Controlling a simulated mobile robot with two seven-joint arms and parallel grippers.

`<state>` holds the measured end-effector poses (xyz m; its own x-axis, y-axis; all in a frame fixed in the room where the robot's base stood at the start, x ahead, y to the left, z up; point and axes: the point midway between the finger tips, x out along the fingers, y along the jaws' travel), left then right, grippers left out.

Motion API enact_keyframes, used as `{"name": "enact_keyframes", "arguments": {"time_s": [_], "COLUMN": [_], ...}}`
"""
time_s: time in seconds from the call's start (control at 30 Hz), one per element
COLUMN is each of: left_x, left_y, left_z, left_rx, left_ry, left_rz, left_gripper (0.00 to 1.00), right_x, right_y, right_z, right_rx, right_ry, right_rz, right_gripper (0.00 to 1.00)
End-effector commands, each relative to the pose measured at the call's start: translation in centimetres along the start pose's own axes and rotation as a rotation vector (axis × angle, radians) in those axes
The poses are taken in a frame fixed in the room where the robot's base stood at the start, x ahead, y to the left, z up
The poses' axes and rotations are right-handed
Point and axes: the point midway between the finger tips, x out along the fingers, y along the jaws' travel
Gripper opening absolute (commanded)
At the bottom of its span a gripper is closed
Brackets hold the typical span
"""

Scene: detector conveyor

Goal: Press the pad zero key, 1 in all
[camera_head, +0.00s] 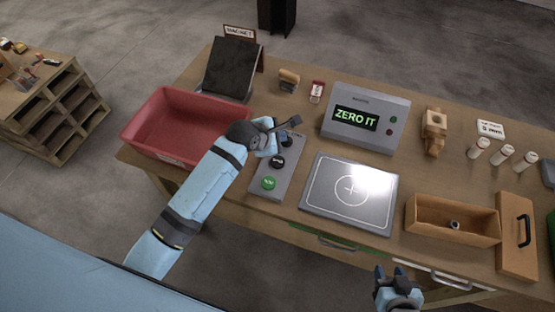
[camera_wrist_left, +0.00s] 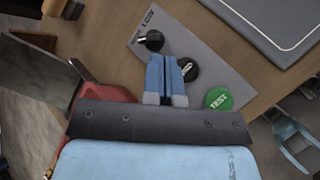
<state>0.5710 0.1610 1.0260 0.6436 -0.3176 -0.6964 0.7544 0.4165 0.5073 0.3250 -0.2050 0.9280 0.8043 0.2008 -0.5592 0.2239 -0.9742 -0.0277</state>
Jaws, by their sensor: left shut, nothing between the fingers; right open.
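The grey key strip (camera_head: 284,180) lies on the bench between the red bin and the square plate. It carries a green key (camera_head: 268,183), a black key (camera_head: 277,161) and a black knob (camera_head: 287,141). In the left wrist view the green key (camera_wrist_left: 218,99) reads TEST; the label on the black key (camera_wrist_left: 188,70) is partly hidden by the fingers. My left gripper (camera_head: 270,150) is shut and empty, its fingertips (camera_wrist_left: 169,58) over the strip beside the black key, between it and the knob (camera_wrist_left: 151,41). Contact cannot be told. My right gripper (camera_head: 391,272) is open at the bench's front edge.
A detector box (camera_head: 366,94) shows ZERO IT. The square plate (camera_head: 325,205) with a circle mark lies right of the strip. The red bin (camera_head: 150,120) is left. A wooden tray (camera_head: 425,228), a lid (camera_head: 517,262) and small bottles (camera_head: 503,154) stand at right.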

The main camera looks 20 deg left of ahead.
Motion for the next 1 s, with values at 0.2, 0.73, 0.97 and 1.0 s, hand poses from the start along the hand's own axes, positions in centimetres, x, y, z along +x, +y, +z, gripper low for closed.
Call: {"name": "enact_keyframes", "arguments": {"time_s": [0.2, 0.73, 0.97, 1.0], "left_x": [1.3, 5.8, 6.1, 6.1], "left_y": [-1.0, -4.2, -4.4, -4.4], "left_z": [-1.0, -4.2, -4.5, -4.5], "left_rx": [0.001, -0.001, 0.000, 0.000], "left_ry": [0.002, 0.000, 0.000, 0.000], "left_rz": [-0.002, -0.001, 0.000, 0.000], "left_gripper": [0.00, 0.00, 0.00, 0.00], "right_x": [0.0, 0.3, 0.2, 0.2], "right_y": [0.0, -0.2, 0.1, 0.1], "right_z": [0.0, 0.1, 0.2, 0.2], "right_rx": [0.000, -0.025, -0.043, -0.043], "right_ry": [0.000, 0.013, 0.013, 0.013], "right_rz": [0.000, -0.011, -0.013, -0.013], "right_gripper": [0.43, 0.43, 0.43, 0.43]}}
